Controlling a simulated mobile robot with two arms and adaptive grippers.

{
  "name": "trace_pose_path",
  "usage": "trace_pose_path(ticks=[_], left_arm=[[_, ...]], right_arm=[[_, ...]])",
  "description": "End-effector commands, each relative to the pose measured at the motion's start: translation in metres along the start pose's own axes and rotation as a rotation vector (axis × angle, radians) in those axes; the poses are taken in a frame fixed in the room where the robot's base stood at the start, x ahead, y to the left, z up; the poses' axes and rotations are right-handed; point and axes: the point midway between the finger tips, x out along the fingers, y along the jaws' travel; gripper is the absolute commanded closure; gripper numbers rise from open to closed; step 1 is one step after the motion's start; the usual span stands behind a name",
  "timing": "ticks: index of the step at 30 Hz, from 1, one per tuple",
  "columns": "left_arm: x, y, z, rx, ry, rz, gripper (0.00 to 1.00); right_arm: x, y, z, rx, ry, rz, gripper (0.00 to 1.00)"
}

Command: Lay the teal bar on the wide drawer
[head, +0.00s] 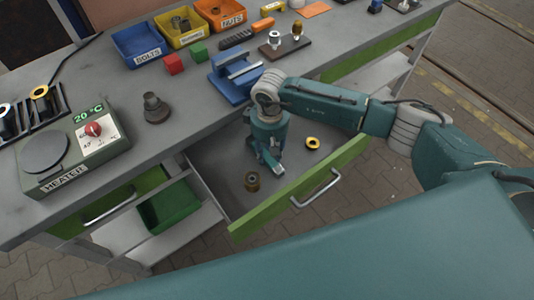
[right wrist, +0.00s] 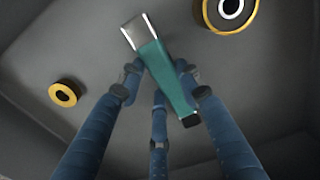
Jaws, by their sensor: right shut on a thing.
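The teal bar (right wrist: 165,75) shows in the right wrist view with a silver end and a dark end, slanting between the fingers. My right gripper (right wrist: 159,80) is shut on it. In the head view my right gripper (head: 268,158) points down inside the open wide drawer (head: 218,158), which has a green front and a metal handle. Only a small part of the bar (head: 279,171) shows there below the fingers. I cannot tell whether it touches the drawer floor. My left gripper is out of view.
In the drawer are a brown ring part (head: 252,181) and a yellow-rimmed ring (head: 312,143). The bench top bears a heater (head: 70,155), a blue fixture (head: 236,78), a dark stepped part (head: 155,108) and several bins.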

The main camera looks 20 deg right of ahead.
Motion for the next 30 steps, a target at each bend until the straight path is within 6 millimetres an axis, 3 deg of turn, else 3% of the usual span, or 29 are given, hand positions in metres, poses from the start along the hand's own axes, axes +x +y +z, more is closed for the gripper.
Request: trace_pose_path(ticks=[4, 9, 10, 12, 16, 25, 30], left_arm=[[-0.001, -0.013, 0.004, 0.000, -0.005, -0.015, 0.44], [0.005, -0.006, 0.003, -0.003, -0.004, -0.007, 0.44], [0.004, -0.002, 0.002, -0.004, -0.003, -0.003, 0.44], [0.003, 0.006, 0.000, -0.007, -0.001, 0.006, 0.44], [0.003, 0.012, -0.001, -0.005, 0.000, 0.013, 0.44], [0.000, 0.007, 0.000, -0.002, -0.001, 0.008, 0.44], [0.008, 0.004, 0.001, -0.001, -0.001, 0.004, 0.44]], right_arm=[[-0.002, 0.001, 0.000, 0.001, 0.001, 0.001, 1.00], [0.003, 0.001, 0.000, 0.002, 0.001, 0.001, 1.00], [0.002, 0.001, 0.000, 0.002, 0.000, 0.001, 0.60], [0.001, 0.001, 0.000, 0.002, 0.000, 0.001, 0.47], [0.001, 0.001, 0.000, 0.001, 0.000, 0.001, 0.47], [-0.007, 0.001, -0.001, 0.001, 0.002, 0.001, 0.47], [-0.039, 0.001, -0.002, 0.000, 0.005, 0.002, 0.47]])
